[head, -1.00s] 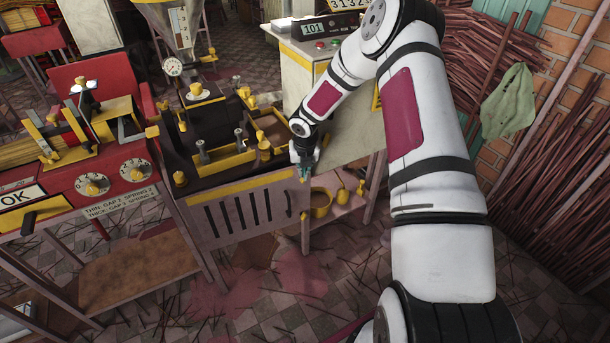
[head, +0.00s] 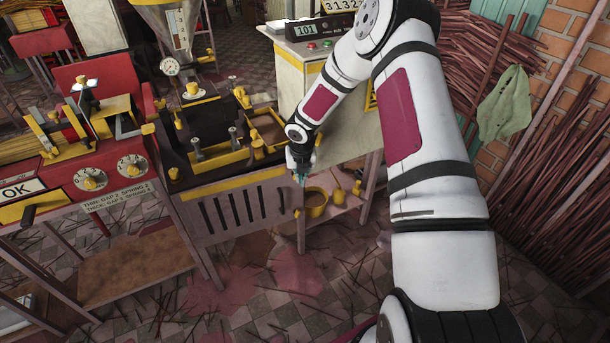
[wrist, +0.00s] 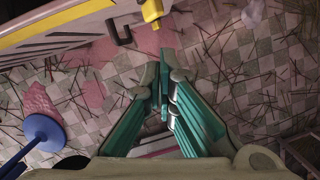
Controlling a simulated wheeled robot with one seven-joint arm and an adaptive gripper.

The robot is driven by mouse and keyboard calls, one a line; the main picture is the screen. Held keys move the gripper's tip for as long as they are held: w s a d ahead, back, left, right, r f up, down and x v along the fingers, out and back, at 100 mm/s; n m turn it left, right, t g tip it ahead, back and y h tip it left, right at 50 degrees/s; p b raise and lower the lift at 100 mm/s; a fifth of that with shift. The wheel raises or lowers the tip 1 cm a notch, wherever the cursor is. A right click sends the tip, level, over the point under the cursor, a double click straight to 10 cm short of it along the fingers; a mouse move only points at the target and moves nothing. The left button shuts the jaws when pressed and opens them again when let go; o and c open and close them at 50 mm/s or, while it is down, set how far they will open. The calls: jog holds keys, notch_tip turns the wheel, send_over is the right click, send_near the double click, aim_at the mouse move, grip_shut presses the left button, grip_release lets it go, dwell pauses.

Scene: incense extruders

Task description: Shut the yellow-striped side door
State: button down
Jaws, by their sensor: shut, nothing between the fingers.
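The side door (head: 243,214) is a pale panel with dark vertical slots and a yellow stripe along its top edge. It stands upright at the front of the dark extruder bed in the head view. Whether a gap remains behind it I cannot tell. My gripper (head: 301,178) is just beyond the door's right end, pointing down, partly hidden by my wrist. In the wrist view the yellow-striped edge (wrist: 55,27) runs across the upper left, with a dark handle-like bracket near it. My gripper's teal fingers (wrist: 163,82) are together and empty, apart from that edge.
A low shelf with yellow pots (head: 315,203) stands right of the door, close to my gripper. The red machine with dials (head: 105,175) stands left. A cabinet with a display (head: 310,85) is behind. Incense sticks litter the tiled floor (head: 340,270).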

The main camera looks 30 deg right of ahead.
jog(key=d+p+v, duration=0.1)
jog(key=v, duration=0.8)
jog(key=w+f+n+b, duration=0.3)
jog(key=w+f+b, duration=0.1)
jog(key=f, duration=0.7)
jog(key=shift+d+y+b, duration=0.4)
jog(key=shift+b, duration=0.45)
jog(key=shift+w, duration=0.1)
